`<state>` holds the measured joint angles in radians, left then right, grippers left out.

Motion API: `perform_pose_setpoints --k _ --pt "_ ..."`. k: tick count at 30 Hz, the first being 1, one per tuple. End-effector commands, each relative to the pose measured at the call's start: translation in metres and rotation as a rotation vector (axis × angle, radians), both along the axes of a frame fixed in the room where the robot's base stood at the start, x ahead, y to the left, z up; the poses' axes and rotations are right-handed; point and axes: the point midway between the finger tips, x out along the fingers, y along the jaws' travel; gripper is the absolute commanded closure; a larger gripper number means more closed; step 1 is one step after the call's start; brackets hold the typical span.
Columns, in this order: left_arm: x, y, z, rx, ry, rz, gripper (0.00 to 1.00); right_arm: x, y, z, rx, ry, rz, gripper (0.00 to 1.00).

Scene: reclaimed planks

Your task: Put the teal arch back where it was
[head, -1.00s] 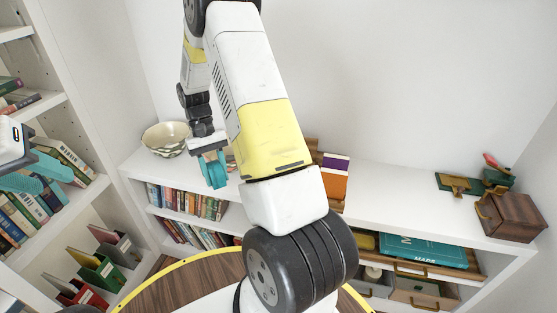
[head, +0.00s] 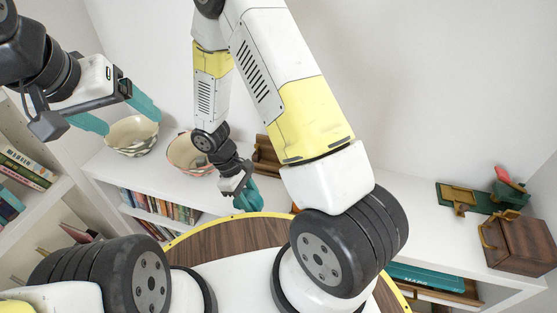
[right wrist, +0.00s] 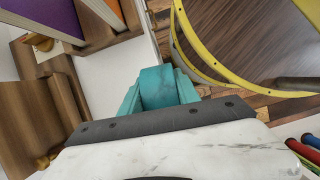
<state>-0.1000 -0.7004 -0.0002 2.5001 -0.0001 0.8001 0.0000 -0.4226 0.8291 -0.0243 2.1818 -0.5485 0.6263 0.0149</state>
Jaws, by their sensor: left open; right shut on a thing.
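My right gripper (head: 243,190) hangs in front of the white shelf unit's top edge in the head view. It is shut on a teal piece, which I take as the teal arch (right wrist: 158,88). In the right wrist view the piece sits between my teal fingertips, and its rounded face shows; the rest is hidden by the fingers and gripper body. My left gripper (head: 116,113) is open and empty at the upper left, its two teal fingers spread apart in front of a patterned bowl (head: 133,143).
A second bowl (head: 186,152) and a wooden rack (head: 266,155) stand on the shelf top (head: 400,205), left and behind my right arm. Books (head: 160,205) fill the shelf below. The top between rack and tray looks clear.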

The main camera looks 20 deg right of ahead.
Motion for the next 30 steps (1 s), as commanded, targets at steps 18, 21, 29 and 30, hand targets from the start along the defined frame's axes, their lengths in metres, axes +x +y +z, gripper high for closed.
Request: perform_pose_setpoints --k 18,21,29,30 --pt "0.0 0.0 0.0 0.0 0.0 0.0 0.2 0.091 -0.044 -0.018 -0.001 -0.005 0.084 1.0" --pt "0.0 0.0 0.0 0.0 0.0 0.0 0.2 0.108 -0.052 -0.02 0.0 -0.004 0.085 1.0" --pt "0.0 0.0 0.0 0.0 0.0 0.0 0.2 0.127 -0.061 -0.021 0.0 -0.003 0.088 1.0" --pt "0.0 0.0 0.0 0.0 0.0 0.0 0.2 0.13 -0.062 -0.022 -0.001 -0.003 0.087 1.0"
